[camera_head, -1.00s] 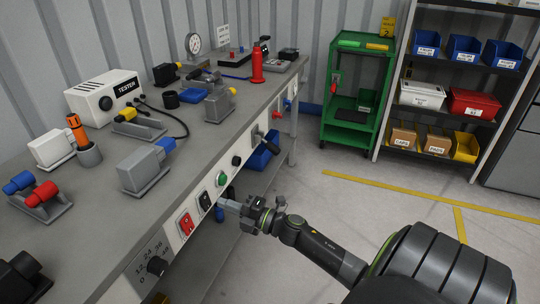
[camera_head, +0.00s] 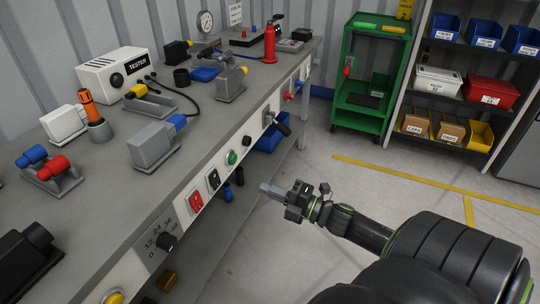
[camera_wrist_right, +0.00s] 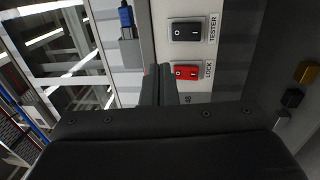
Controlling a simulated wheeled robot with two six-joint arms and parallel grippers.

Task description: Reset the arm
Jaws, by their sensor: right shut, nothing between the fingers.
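My right gripper (camera_head: 268,189) is in front of the workbench's front panel, over open floor. Its fingers are shut with nothing between them. They also show closed together in the right wrist view (camera_wrist_right: 158,86), pointing toward the panel. Beyond them are a black rocker switch (camera_wrist_right: 187,32) labelled TESTER and a red rocker switch (camera_wrist_right: 186,72) labelled LOCK. In the head view the red switch (camera_head: 195,201) and black switch (camera_head: 213,180) lie left of the gripper, with a visible gap. My left gripper is not in view.
The workbench (camera_head: 105,200) holds a white tester box (camera_head: 112,72), connector blocks and a red cylinder (camera_head: 269,45). A green cart (camera_head: 362,80) and shelving stand behind. The floor at right is open.

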